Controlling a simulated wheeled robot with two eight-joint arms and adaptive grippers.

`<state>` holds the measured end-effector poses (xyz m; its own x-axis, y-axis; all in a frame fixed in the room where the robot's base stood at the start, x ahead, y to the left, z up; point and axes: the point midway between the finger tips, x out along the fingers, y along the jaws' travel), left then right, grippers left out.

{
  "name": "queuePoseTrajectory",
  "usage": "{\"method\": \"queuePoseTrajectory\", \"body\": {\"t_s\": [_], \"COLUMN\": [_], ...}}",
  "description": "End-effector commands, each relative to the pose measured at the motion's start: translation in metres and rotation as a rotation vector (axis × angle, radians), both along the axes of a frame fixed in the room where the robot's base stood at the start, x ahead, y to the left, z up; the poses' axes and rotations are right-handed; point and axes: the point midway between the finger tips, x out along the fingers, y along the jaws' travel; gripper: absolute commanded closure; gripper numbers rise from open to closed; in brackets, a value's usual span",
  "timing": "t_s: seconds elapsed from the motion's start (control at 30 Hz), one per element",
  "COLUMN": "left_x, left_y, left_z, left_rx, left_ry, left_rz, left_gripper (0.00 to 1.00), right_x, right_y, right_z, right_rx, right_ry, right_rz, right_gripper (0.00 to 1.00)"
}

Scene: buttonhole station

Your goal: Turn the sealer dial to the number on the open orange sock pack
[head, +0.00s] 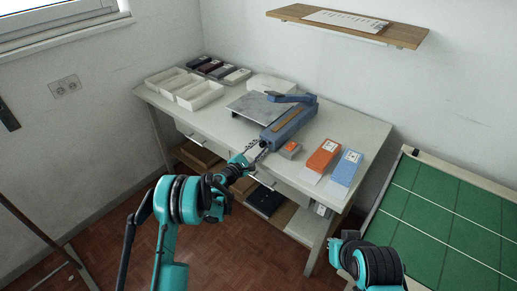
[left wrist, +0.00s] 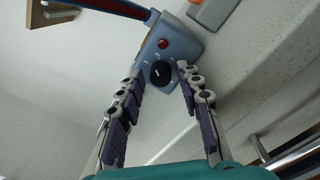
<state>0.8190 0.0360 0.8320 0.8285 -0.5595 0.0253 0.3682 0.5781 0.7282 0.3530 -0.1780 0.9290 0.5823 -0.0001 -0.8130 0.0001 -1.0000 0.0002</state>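The blue sealer (head: 291,122) stands on the table, its near end facing me. In the left wrist view its end face carries a black round dial (left wrist: 160,74) with small numbers around it; I cannot firmly tell its setting. My left gripper (left wrist: 160,80) is open, with one finger on each side of the dial; contact is not clear. It also shows in the head view (head: 257,149) at the sealer's near end. The orange sock pack (head: 323,156) lies right of the sealer, with a white part at its front; its number is too small to read.
A blue pack (head: 346,168) lies right of the orange one. A small grey box with an orange top (head: 290,148) sits beside the sealer. White trays (head: 198,94) and dark packs stand at the back left. A green mat (head: 450,210) lies at the right.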

Motion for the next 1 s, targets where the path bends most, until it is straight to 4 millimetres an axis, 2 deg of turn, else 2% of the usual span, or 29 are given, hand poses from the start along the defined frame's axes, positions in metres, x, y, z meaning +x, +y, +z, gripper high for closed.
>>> {"method": "queuePoseTrajectory", "body": {"t_s": [0.27,0.6,0.97,1.0], "left_x": [-0.001,0.0,-0.064,-0.068], "left_y": [-0.002,-0.001,0.043,0.044], "left_z": [-0.001,0.0,0.003,0.008], "left_rx": [-0.108,-0.49,-0.501,-0.487], "left_ry": [0.081,0.358,0.364,0.362], "left_rz": [-0.003,-0.002,0.001,0.0], "left_gripper": [0.57,0.57,0.57,0.57], "right_x": [0.0,0.0,0.0,0.0], "right_y": [0.0,0.0,0.0,0.0], "right_z": [0.0,0.0,0.025,0.026], "right_rx": [0.0,0.0,0.0,0.0], "right_ry": [0.0,0.0,0.0,0.0], "right_rz": [0.0,0.0,0.0,0.0], "right_gripper": [1.0,1.0,1.0,1.0]}}
